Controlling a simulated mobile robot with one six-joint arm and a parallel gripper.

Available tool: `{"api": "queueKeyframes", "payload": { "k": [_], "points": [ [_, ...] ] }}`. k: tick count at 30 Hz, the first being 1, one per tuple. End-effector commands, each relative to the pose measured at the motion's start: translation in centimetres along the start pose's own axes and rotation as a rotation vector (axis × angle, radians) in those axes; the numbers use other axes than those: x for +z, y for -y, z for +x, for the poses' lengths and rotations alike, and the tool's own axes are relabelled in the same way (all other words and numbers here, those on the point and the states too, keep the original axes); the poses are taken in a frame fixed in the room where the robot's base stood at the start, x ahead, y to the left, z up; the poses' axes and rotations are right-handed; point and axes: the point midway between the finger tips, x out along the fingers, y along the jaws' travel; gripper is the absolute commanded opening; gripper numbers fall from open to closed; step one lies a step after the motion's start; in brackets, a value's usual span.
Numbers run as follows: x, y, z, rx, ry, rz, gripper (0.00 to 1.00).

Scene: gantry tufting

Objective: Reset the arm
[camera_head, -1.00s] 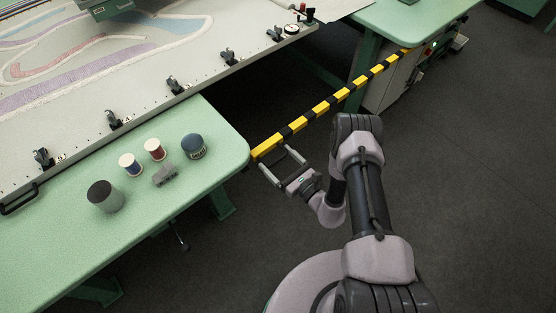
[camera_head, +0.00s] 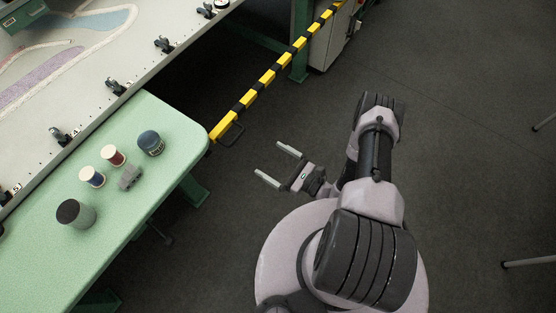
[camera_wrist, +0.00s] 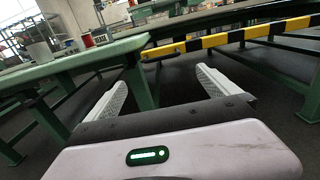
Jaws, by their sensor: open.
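My gripper (camera_head: 273,164) is open and empty in the head view. It hangs over the dark floor, to the right of the green table (camera_head: 165,195) and apart from it. My arm is folded close above my base. In the wrist view my gripper (camera_wrist: 160,85) shows two spread fingers with nothing between them, and the green table (camera_wrist: 75,62) stands ahead to the left.
On the green table stand a dark grey cup (camera_head: 76,214), a blue spool (camera_head: 92,176), a red spool (camera_head: 113,156), a dark blue jar (camera_head: 151,143) and a grey part (camera_head: 130,177). A yellow-black barrier (camera_head: 270,76) runs off the table's corner. Floor at right is mostly clear.

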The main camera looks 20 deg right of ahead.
Motion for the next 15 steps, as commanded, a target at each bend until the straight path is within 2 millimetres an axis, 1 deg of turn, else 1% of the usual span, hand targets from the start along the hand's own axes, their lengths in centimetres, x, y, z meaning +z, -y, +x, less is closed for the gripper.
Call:
{"api": "queueKeyframes", "payload": {
  "k": [1, 4, 7, 15],
  "points": [
    [0.1, 0.2, -0.8, -0.005, -0.001, 0.0, 1.0],
    [0.0, 0.1, -1.8, -0.002, -0.001, -0.001, 1.0],
    [0.0, 0.0, -2.1, 0.001, 0.0, -0.001, 1.0],
    [-0.1, 0.0, -2.0, 0.001, -0.001, -0.001, 1.0]
  ]
}}
